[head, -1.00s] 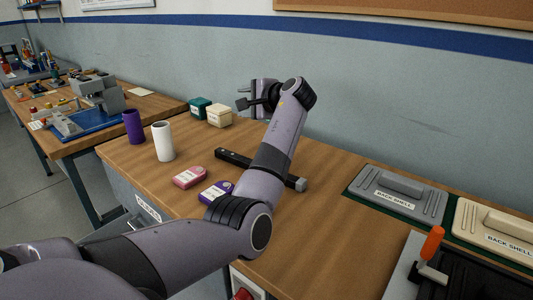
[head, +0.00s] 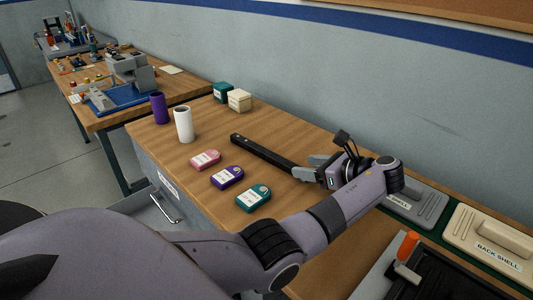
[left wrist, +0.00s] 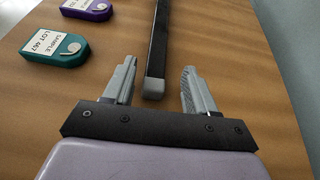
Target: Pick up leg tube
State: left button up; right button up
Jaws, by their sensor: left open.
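The leg tube is a long, dark, square bar (head: 262,151) lying on the wooden table, slanting from the upper left to the lower right. My left gripper (head: 306,166) is at its right end, open, with one finger on each side in the picture. In the left wrist view, the grey end cap of the tube (left wrist: 153,88) shows between the two open fingers (left wrist: 158,68), closer to the left finger, with gaps on both sides. I cannot tell how high the fingers are above the table. My right gripper is not in view.
Pink (head: 205,160), purple (head: 227,177) and teal (head: 254,198) labelled tags lie in front of the tube. White (head: 184,125) and purple (head: 158,108) cylinders stand at the left. Teal (head: 222,92) and cream (head: 239,100) boxes stand behind. Back shells (head: 497,236) are at the right.

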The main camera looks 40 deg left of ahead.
aim_at(296, 165)
pick_arm(q)
jog(key=x, duration=0.4)
jog(key=shift+s+a, duration=0.15)
jog(key=shift+s, duration=0.1)
jog(key=c, duration=1)
jog(key=shift+r, duration=0.1)
grip_shut()
jog(key=shift+r+p, duration=0.1)
jog(key=shift+p, duration=0.2)
